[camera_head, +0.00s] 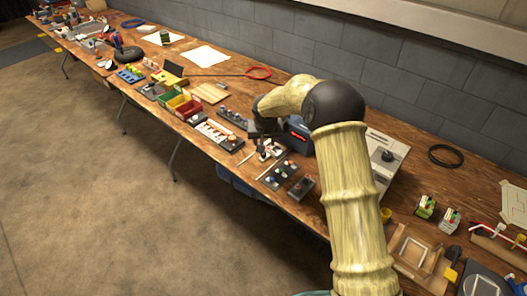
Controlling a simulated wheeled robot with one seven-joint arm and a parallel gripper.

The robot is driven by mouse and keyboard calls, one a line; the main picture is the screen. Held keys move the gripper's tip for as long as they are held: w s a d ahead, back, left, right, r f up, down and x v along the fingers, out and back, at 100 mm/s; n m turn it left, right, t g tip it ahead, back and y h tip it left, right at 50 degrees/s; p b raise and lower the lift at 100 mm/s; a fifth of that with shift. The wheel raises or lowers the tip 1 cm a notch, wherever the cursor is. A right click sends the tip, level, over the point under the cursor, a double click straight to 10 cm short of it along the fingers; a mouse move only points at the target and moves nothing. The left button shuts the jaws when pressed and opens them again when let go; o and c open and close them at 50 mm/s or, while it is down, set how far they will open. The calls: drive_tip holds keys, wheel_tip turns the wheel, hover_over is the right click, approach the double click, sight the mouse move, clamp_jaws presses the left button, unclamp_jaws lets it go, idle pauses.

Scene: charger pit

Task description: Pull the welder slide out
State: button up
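My arm, in a cream sleeve, reaches from the bottom right over the long wooden table (236,97). My gripper (263,153) points down over the table's front half, above small parts and a light wooden piece. Its fingers are dark and small here, and I cannot tell whether they are open or shut. Right behind it stands a dark blue box with a red lit display (297,136), partly hidden by my arm. Small dark control boards (277,177) with coloured knobs lie just in front of the gripper. I cannot tell for sure which part is the welder slide.
A grey device with a black knob (387,157) stands right of my arm, partly hidden. A black ring (446,155) lies behind it. Red, yellow and green bins (181,103) stand to the left. A grey block wall closes the back. The floor in front (90,190) is clear.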

sight(264, 154)
drive_tip(key=x, duration=1)
clamp_jaws()
